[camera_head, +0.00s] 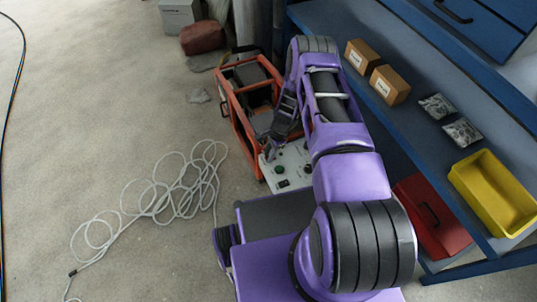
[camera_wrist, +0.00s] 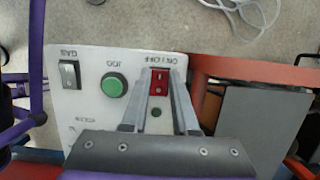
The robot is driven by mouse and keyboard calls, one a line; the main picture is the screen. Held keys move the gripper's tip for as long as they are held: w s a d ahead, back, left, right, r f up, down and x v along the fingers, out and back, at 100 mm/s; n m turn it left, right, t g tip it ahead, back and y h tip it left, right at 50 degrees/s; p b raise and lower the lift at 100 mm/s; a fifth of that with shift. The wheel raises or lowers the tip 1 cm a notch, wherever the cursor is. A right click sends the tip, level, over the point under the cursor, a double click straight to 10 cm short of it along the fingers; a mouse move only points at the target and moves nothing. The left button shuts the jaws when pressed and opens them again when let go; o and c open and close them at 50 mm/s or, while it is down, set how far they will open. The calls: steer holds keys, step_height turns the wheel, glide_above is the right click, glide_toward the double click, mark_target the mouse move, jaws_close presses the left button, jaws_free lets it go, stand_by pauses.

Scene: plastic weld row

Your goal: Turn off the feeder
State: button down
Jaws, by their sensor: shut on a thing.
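The feeder (camera_head: 240,105) is an orange-framed machine on the floor with a white control panel (camera_head: 290,168). In the wrist view the panel (camera_wrist: 92,60) carries a red ON/OFF rocker switch (camera_wrist: 159,84), a green JOG button (camera_wrist: 114,87) and a black GAS switch (camera_wrist: 69,74). The lettering appears upside down. My gripper (camera_wrist: 162,76) is shut on the red switch, with one finger on each side of it. In the head view my gripper (camera_head: 271,148) is small and partly dark over the panel's far end.
A blue shelf (camera_head: 345,28) stands right of my arm, with cardboard boxes (camera_head: 389,85), silver packets (camera_head: 462,133) and a yellow bin (camera_head: 494,193). A coiled white cable (camera_head: 150,195) lies on the floor at left.

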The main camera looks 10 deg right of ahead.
steer(key=c, duration=0.7)
jaws_free()
steer(key=p+v, duration=0.2)
steer(key=v, duration=1.5)
steer(key=shift+r+p, duration=0.2)
steer(key=shift+p, duration=0.15)
